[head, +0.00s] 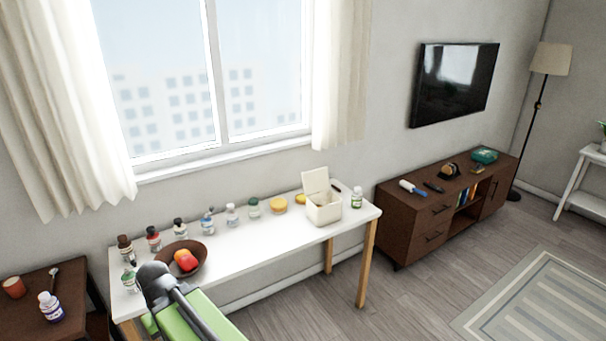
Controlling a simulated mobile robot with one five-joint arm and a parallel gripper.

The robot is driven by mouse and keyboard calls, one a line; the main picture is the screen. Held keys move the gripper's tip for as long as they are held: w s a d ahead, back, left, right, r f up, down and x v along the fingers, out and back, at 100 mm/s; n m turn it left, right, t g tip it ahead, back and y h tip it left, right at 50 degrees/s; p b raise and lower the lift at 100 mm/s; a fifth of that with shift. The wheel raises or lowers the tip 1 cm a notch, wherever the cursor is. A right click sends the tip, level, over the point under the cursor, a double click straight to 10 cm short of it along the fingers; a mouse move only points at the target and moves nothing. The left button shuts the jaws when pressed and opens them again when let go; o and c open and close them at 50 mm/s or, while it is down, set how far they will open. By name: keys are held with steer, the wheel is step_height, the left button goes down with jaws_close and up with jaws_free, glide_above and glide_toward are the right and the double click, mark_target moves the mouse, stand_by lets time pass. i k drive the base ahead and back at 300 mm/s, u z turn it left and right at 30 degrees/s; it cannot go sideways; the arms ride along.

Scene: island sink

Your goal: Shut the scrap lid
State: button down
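A small cream-white box (324,211), which looks like the scrap bin, stands near the right end of the white table. Its lid (316,181) stands open, tilted up at the back of the box. The inside of the box is too small to make out. Parts of my own arm, green and dark grey, show at the bottom left, over the table's left front and well left of the box. No gripper fingers can be seen.
On the white table (270,233) stand several bottles along the back and a brown bowl (203,262) with red and orange items. A green-labelled bottle (357,197) stands just right of the box. Yellow items (278,204) lie to its left. The table front before the box is clear.

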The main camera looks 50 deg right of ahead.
mark_target(314, 181)
steer(key=i, duration=0.95)
